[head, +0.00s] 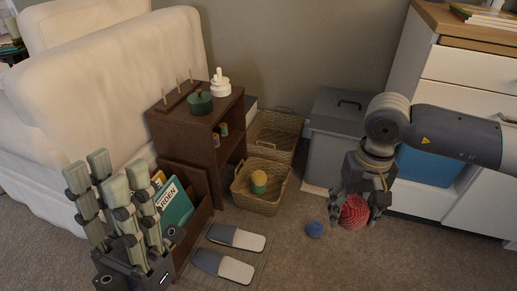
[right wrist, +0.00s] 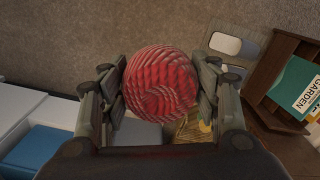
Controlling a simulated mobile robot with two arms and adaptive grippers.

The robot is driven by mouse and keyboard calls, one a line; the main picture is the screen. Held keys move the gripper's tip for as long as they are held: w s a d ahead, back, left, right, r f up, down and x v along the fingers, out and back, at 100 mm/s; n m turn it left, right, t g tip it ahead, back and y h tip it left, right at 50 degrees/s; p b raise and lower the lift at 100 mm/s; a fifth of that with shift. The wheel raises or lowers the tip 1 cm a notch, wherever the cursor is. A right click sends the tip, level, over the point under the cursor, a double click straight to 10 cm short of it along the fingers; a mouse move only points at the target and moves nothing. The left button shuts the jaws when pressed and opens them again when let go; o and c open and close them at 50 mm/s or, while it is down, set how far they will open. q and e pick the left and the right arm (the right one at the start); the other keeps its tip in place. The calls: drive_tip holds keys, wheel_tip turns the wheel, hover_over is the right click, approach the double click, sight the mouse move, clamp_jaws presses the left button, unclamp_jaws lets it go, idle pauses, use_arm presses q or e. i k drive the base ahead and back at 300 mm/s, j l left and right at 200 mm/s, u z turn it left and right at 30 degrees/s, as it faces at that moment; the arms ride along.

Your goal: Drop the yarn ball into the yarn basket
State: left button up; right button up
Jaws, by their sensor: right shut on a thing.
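The red yarn ball (head: 354,211) is between the fingers of my right gripper (head: 352,208), low over the carpet at the right. In the right wrist view the striped red ball (right wrist: 160,84) sits between both finger pairs of my right gripper (right wrist: 160,95), which is shut on it. A wicker basket (head: 258,204) stands on the floor left of the ball, with a yellow and green ball (head: 259,182) in it. Part of a basket (right wrist: 193,132) shows beyond the ball in the right wrist view. My left gripper (head: 108,180) is open and empty at the lower left.
A small blue ball (head: 314,229) lies on the carpet near my right gripper. Another wicker basket (head: 275,134) stands behind. A dark wooden shelf (head: 192,138), a grey bin (head: 335,140), slippers (head: 236,238) and a book crate (head: 201,215) stand around. Carpet at the lower right is clear.

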sight(279, 185)
drive_tip(key=i+l+u, duration=0.15)
drive_tip(key=u, duration=1.2)
drive_tip(key=i+l, duration=0.1)
drive_tip(key=l, duration=0.3)
drive_tip(key=i+l, duration=0.15)
drive_tip(key=l, duration=0.25)
drive_tip(key=i+l, duration=0.1)
drive_tip(key=l, duration=0.3)
drive_tip(key=i+l, duration=0.1)
drive_tip(key=l, duration=0.3)
